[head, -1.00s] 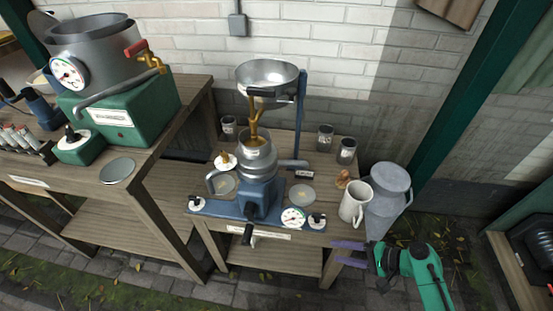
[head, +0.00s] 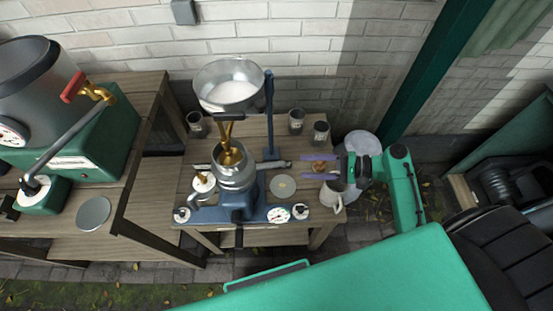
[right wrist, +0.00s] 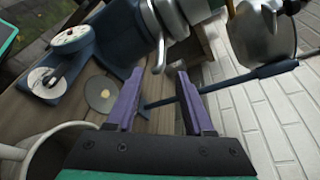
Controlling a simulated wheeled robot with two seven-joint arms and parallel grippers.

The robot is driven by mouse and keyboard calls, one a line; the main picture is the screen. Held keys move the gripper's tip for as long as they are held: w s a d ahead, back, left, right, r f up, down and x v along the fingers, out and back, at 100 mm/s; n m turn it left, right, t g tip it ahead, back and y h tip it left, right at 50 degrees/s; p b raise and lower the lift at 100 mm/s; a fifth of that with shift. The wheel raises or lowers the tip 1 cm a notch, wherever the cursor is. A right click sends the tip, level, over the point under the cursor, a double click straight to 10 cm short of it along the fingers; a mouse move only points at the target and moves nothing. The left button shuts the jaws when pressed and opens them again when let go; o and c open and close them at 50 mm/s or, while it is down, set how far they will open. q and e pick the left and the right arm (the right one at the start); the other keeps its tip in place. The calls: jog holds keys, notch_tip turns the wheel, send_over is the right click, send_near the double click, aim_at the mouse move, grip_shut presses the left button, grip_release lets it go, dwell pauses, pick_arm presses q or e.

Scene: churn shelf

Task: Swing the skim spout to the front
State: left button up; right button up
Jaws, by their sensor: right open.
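The cream separator has a blue base (head: 262,214), a silver body (head: 235,172) and a wide supply bowl (head: 229,85) above with a golden tap (head: 229,150). One silver spout (head: 272,165) points right from the body; another spout (head: 205,197) curves out to the left front. I cannot tell from labels which is the skim spout. My right gripper (head: 303,168) is open and empty, its purple fingers pointing left, just right of the right-hand spout's end and apart from it. In the right wrist view, the open fingers (right wrist: 157,76) face the separator's silver parts. My left gripper is out of view.
A white jug (head: 332,200) stands under my right gripper, with a milk can (head: 362,143) behind. A round plate (head: 282,186) lies in front of the right-hand spout. Another bench stands left.

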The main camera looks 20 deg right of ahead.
aim_at(284, 164)
jog(key=x, duration=0.9)
jog(key=shift+w+d+p, duration=0.15)
jog(key=shift+w+p, duration=0.2)
jog(key=shift+w+a+f, duration=0.1)
jog(key=shift+a+f, duration=0.05)
jog(key=shift+a, duration=0.35)
jog(key=shift+w+f, duration=0.1)
grip_shut()
